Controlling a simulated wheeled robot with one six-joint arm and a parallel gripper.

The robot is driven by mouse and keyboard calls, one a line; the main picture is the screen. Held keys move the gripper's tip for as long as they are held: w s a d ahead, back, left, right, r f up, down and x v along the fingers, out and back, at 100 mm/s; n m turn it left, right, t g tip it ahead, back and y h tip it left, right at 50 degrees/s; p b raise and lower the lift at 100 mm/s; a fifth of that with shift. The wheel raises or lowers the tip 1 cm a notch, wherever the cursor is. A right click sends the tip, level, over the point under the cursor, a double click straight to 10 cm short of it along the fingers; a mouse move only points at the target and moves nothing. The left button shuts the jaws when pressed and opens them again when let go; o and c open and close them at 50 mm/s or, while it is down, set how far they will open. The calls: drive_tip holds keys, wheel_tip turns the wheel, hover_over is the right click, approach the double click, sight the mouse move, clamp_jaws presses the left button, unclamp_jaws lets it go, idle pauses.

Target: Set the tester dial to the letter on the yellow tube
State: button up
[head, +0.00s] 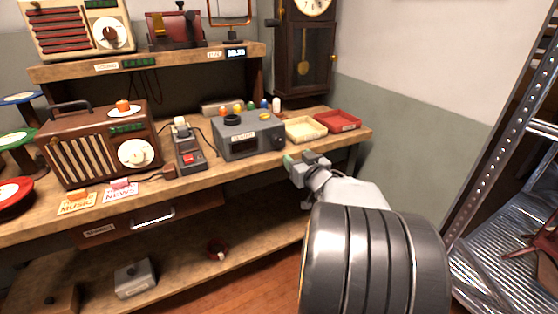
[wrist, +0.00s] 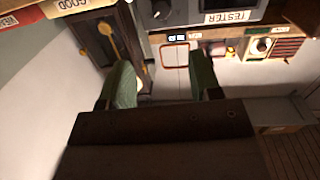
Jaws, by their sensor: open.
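The grey tester (head: 252,147) stands on the bench, with a dark window on its front and a dark round knob (head: 280,143) at the front's right end. Its TESTER label also shows in the wrist view (wrist: 230,17), with a dark knob (wrist: 160,12) at the top edge. My gripper (head: 305,160) is open and empty, in front of the bench's right part, apart from the tester. Its green fingertips (wrist: 163,82) are spread in the wrist view.
A cream tray (head: 305,130) and a red tray (head: 338,120) lie right of the tester. A grey device with a red switch (head: 190,157) and a brown radio (head: 100,147) stand to its left. A pendulum clock (head: 305,50) stands behind; a metal shelf (head: 490,190) is at right.

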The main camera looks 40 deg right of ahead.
sight(278, 142)
drive_tip(key=shift+t+y, duration=0.4)
drive_tip(key=shift+y, duration=0.1)
drive_tip(key=w+b, duration=0.1)
drive_tip(key=w, duration=0.3)
drive_tip(key=w+d+f+b, duration=0.1)
drive_tip(key=w, duration=0.3)
drive_tip(key=w+d, duration=0.1)
drive_tip(key=w, duration=0.4)
drive_tip(key=shift+d+f+b, duration=0.2)
drive_tip(key=shift+b, duration=0.2)
drive_tip(key=shift+c, duration=0.3)
drive_tip(key=c, duration=0.9)
drive_tip(key=shift+n, duration=0.3)
